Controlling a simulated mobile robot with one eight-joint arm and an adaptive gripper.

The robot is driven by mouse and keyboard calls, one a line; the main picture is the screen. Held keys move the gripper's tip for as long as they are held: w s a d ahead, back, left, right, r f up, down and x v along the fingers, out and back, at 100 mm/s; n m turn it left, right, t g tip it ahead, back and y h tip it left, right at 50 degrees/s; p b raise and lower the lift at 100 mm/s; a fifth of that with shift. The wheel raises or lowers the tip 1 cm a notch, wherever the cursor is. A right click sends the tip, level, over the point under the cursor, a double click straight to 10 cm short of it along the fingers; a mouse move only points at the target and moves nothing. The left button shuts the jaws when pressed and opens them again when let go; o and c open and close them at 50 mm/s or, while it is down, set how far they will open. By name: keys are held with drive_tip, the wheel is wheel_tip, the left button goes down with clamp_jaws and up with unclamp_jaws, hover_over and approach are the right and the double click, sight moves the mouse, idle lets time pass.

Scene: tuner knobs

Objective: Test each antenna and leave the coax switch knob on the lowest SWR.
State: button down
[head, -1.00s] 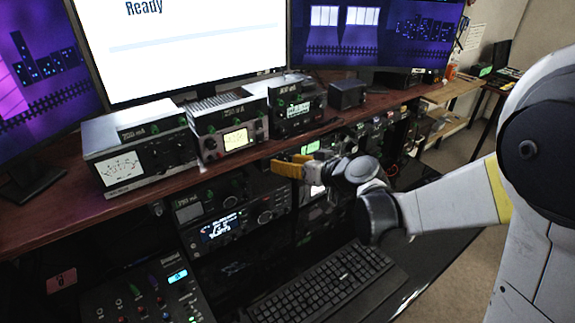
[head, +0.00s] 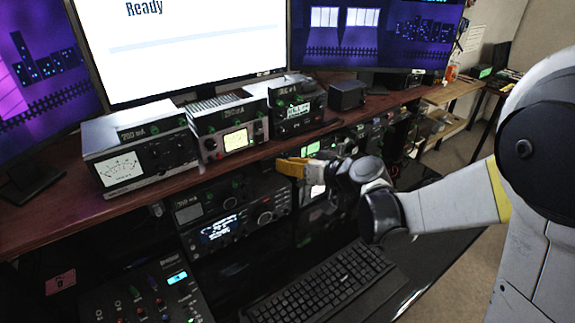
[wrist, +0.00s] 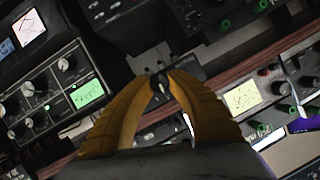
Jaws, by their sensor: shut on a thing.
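My gripper (head: 290,168) has yellow fingers and is in front of the shelf edge, at the radio stack below it. In the wrist view my gripper (wrist: 161,80) is shut on a small dark knob (wrist: 162,88) with a pale pointer mark, apparently the coax switch knob. The fingers hide most of it, so I cannot read its position. In the head view the knob is hidden behind the fingers. A meter with a lit, pale yellow dial (head: 236,140) stands on the shelf, and a lit dial also shows in the wrist view (wrist: 243,97). Its reading is too small to tell.
A larger white-dial meter (head: 120,169) stands at the left of the shelf (head: 60,228). A dark radio (head: 297,111) is to the right. A keyboard (head: 322,285) and a mixer (head: 150,300) lie below. A monitor (head: 190,45) reads "Ready".

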drive_tip(key=shift+w+d+f+m+g+y+b, duration=0.15)
drive_tip(key=shift+m+y+b, duration=0.25)
drive_tip(key=shift+m, duration=0.2)
drive_tip(key=shift+s+a+m+g+y+b, duration=0.15)
drive_tip(key=shift+m+y+b, duration=0.2)
drive_tip(key=shift+m, duration=0.25)
drive_tip(key=shift+w+d+m+y+b, duration=0.1)
drive_tip(key=shift+m+y+b, duration=0.55)
drive_tip(key=shift+m, duration=0.45)
drive_tip(key=c, duration=1.2)
unclamp_jaws()
drive_tip(key=v, duration=1.2)
drive_tip(key=shift+d, duration=0.1)
